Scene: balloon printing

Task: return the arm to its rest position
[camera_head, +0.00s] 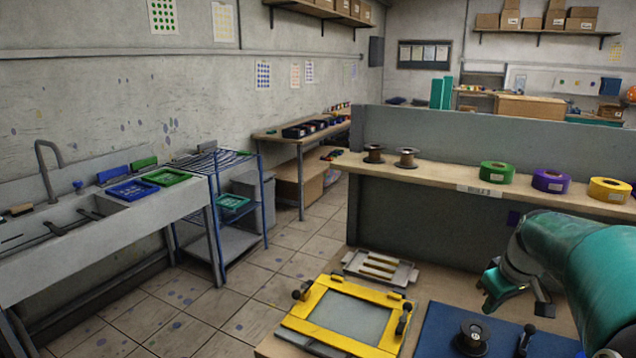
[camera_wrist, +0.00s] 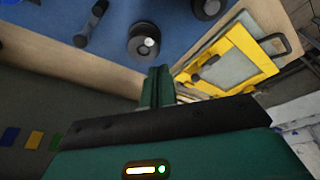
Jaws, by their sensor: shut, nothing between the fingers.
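My arm comes in from the right edge of the head view, bent, with a teal and dark grey shell. My gripper (camera_head: 497,290) hangs at its end above the workbench, near the blue mat's far edge. In the wrist view my gripper (camera_wrist: 158,78) shows its two teal fingers together, with nothing seen between them. The fingers are apart from everything on the bench.
A blue mat (camera_head: 437,335) bears a black round knob (camera_head: 472,337). A yellow frame (camera_head: 302,325) and a grey tray (camera_head: 378,268) lie left of my gripper. Tape rolls, one of them green (camera_head: 497,172), stand on the shelf (camera_head: 450,172) behind.

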